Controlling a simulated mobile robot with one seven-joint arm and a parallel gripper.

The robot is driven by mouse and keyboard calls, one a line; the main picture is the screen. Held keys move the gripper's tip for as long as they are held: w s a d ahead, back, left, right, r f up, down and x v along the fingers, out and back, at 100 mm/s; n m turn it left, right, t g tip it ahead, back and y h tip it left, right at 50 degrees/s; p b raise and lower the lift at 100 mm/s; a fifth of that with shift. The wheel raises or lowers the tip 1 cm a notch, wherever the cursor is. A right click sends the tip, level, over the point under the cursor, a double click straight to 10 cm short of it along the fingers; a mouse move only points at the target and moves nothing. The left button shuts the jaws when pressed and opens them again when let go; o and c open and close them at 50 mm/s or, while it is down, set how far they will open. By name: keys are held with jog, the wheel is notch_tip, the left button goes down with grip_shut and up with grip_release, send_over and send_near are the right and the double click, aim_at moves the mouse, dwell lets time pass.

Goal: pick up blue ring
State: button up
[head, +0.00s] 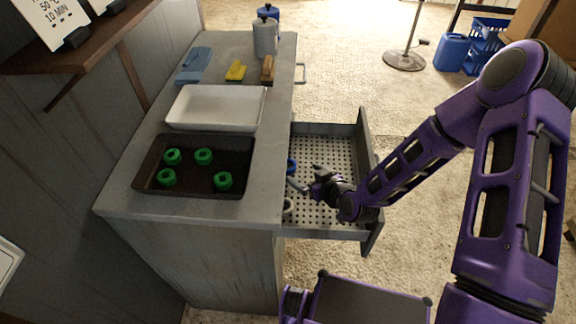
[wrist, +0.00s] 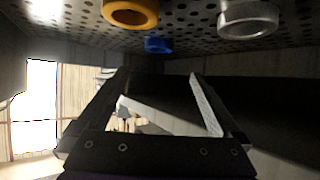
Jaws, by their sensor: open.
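The blue ring (head: 291,166) lies in the open drawer, close to its cabinet-side wall, and only part of it shows in the head view. The blue ring also shows in the wrist view (wrist: 158,45), lying on the perforated drawer floor between and beyond my fingertips. My gripper (head: 300,186) is over the drawer, near the blue ring and apart from it. In the wrist view its two fingers (wrist: 159,78) are spread with nothing between them.
An orange ring (wrist: 130,13) and a silver ring (wrist: 248,18) lie on the drawer floor (head: 336,157) either side of the blue ring. The drawer's front panel (head: 367,150) stands right. The countertop holds a dark tray (head: 196,189) with several green rings and a white tray (head: 215,106).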

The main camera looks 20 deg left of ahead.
aim_at(292, 169)
jog(key=x, duration=0.4)
jog(key=shift+w+a+f, duration=0.1)
jog(key=shift+a, duration=0.05)
jog(key=shift+d+f+x, duration=0.1)
jog(key=shift+f+x, duration=0.05)
jog(key=shift+x, duration=1.2)
jog(key=shift+d+f+x, duration=0.1)
jog(key=shift+f+x, duration=0.05)
jog(key=shift+x, duration=1.15)
jog(key=c, duration=1.4)
jog(key=shift+d+r, duration=0.1)
